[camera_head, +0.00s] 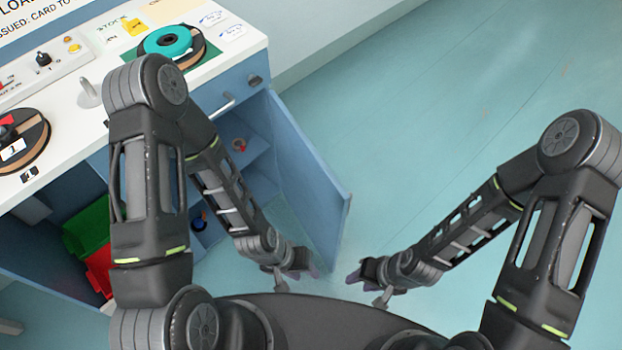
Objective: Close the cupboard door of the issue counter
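The issue counter (75,140) is a blue cabinet with a white top at the left. Its blue cupboard door (308,185) stands open, swung out to the right, with the shelves inside in view. My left gripper (300,278) is low in front of the cupboard, close to the door's lower end; I cannot tell whether they touch. My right gripper (366,280) is to the right of the door, over the floor. The fingers of both grippers are small and dark, so their opening is unclear. My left arm hides part of the counter front.
Inside the cupboard are a green bin (88,226), a red bin (100,268) and small items on shelves. A teal spool (168,43) and another spool (22,140) sit on the top. A drawer with a handle (230,103) is above the door. The floor (450,130) at right is clear.

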